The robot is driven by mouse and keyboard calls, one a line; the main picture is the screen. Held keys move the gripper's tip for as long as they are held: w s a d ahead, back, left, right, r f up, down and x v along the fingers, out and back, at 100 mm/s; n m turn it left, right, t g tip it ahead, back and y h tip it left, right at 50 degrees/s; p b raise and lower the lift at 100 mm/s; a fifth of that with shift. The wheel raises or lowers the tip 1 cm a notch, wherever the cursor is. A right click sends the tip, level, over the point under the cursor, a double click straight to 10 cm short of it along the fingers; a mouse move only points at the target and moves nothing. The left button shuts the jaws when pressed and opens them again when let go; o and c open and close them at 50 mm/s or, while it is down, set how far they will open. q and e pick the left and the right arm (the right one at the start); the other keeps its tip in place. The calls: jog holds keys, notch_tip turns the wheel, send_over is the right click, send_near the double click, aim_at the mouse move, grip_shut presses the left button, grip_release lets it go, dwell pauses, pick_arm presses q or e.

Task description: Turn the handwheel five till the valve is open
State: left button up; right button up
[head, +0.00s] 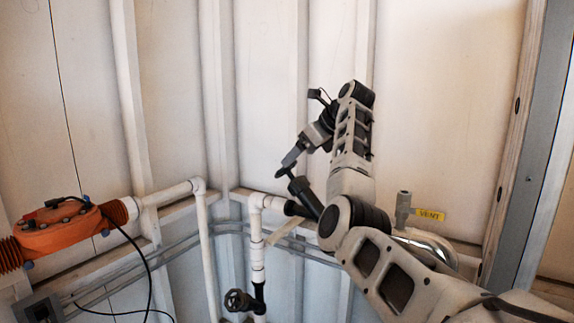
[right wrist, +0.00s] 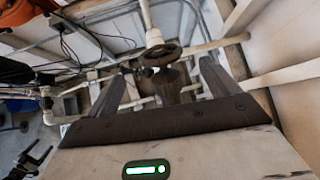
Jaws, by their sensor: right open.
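My right gripper (head: 287,171) is in the middle of the head view, in front of the corner pipework, pointing down and left. In the right wrist view its two fingers (right wrist: 160,88) stand apart, with nothing clamped between them. A dark round handwheel (right wrist: 160,54) shows beyond and between the fingertips, beside a white pipe; I cannot tell whether they touch it. In the head view a black handwheel (head: 238,300) sits low on the vertical white pipe, below the gripper. No number is readable on either wheel. My left gripper is out of view.
An orange reactor housing (head: 62,230) with a black cable hangs at the left. White pipes (head: 200,230) and grey rails run along the corner walls. A yellow VENT label (head: 430,215) stands by a grey fitting at right. The upper wall is bare.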

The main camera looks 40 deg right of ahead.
aim_at(286, 169)
jog(key=p+x, duration=0.1)
jog(key=x, duration=0.6)
jog(key=shift+w+f, duration=0.1)
jog(key=shift+w, duration=0.05)
jog(key=c, duration=0.9)
